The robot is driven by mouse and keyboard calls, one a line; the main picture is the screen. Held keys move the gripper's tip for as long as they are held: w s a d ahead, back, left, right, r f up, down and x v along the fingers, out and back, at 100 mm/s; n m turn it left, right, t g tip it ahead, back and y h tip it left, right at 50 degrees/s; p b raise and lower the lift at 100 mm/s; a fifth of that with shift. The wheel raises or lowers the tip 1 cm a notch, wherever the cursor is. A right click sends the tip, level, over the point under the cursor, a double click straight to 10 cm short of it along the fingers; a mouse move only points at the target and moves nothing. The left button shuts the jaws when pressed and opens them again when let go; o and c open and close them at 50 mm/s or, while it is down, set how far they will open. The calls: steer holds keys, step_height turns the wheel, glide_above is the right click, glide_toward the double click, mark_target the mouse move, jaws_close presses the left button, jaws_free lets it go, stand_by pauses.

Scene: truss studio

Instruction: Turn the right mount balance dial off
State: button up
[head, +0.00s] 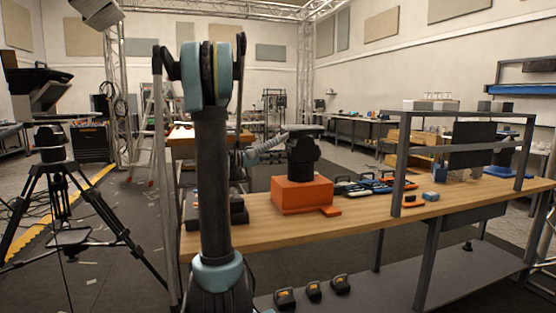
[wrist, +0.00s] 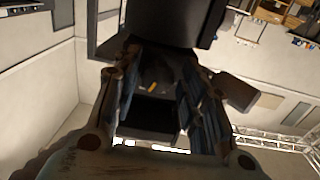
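The right mount (head: 303,157) is a black head with a flat top plate, standing on an orange block on the wooden workbench. In the wrist view its dark body (wrist: 175,18) fills the top middle. A dark rounded part that looks like the balance dial (wrist: 150,72), with a small orange mark, lies between my fingers. My gripper (wrist: 158,68) has its fingers spread on both sides of this part; contact is not clear. In the head view my gripper (head: 276,143) reaches the mount's left side, small and partly hidden. A similar mount (head: 50,142) sits on a tripod at left.
The orange block (head: 300,194) rests on the workbench (head: 350,215). Blue and black tools (head: 372,186) lie right of it. A grey metal frame (head: 418,165) stands on the bench's right part. A ladder stands at left behind my arm.

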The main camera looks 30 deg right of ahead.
steer(key=shift+s+d, duration=0.15)
steer(key=shift+d, duration=0.3)
steer(key=c, duration=0.8)
steer(key=shift+n, duration=0.3)
steer(key=n, duration=0.6)
steer(key=shift+r, duration=0.1)
steer(key=n, duration=0.6)
steer(key=shift+s+a+r+n, duration=0.1)
steer(key=shift+s+n, duration=0.05)
steer(key=shift+n, duration=0.25)
